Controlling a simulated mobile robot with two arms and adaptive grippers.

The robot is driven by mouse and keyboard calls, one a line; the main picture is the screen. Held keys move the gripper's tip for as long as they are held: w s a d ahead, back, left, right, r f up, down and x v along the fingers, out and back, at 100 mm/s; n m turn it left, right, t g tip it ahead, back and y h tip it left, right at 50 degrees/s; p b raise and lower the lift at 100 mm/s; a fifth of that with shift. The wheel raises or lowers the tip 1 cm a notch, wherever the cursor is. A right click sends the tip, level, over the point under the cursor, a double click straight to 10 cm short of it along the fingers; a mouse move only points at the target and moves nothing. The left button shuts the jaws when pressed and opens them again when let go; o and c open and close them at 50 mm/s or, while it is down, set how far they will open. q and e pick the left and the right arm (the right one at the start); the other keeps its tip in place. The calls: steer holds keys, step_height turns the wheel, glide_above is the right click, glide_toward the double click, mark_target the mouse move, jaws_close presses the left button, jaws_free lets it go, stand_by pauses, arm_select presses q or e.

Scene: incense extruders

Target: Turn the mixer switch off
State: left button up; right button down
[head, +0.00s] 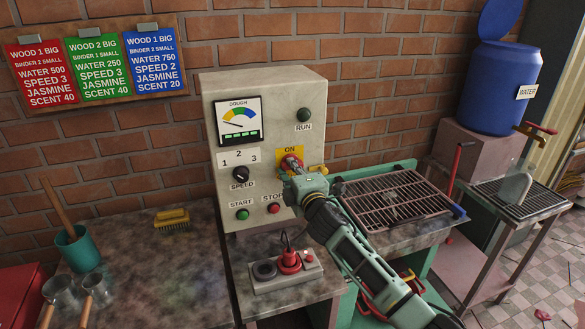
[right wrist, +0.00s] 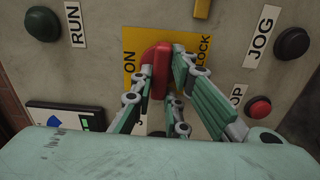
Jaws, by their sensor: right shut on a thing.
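The mixer switch (head: 290,161) is a red handle on a yellow plate marked ON, on the front of the pale grey control panel (head: 288,100). My right gripper (head: 292,171) is at the switch, with its teal fingers shut on the red handle. In the right wrist view the red handle (right wrist: 157,64) sits between the fingers, beside the word ON on the yellow plate (right wrist: 133,42). The fingers hide part of the plate and its lower label. My left gripper is not in view.
The panel also carries a RUN button (head: 304,115), a speed knob (head: 240,175), a green START button (head: 242,214) and a red STOP button (head: 274,208). A control box (head: 287,274) stands below. A metal grate (head: 391,204) lies to the right.

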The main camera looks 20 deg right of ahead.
steer(key=shift+n, duration=0.3)
steer(key=c, duration=1.7)
jaws_free()
steer(key=s, duration=1.2)
steer(key=shift+d, duration=0.2)
